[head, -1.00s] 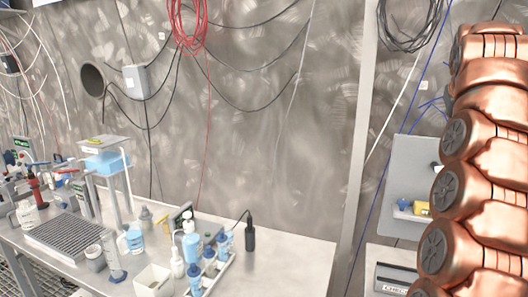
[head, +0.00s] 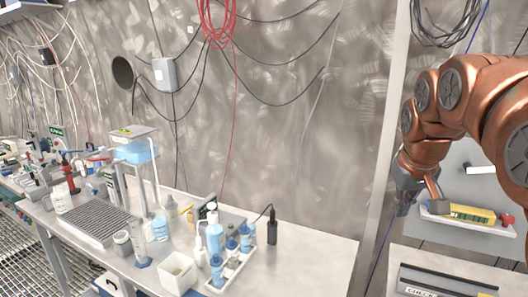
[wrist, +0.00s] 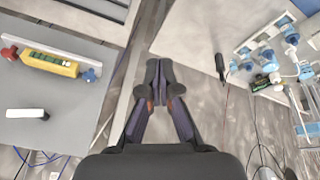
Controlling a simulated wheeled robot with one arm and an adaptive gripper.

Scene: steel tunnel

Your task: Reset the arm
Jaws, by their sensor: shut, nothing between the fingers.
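My copper-coloured arm (head: 440,95) enters the head view from the right and bends down. Its dark gripper (head: 404,204) hangs by the wall, between the metal bench and the wall shelf. In the wrist view my gripper (wrist: 160,72) has its two dark fingers together, with nothing between them. Part of the gripper is hidden by the arm in the head view.
A metal bench (head: 318,250) at left holds bottles, a white caddy (head: 237,262) and a black probe (head: 272,226). A grey box (head: 440,284) sits below. Cables hang on the wall.

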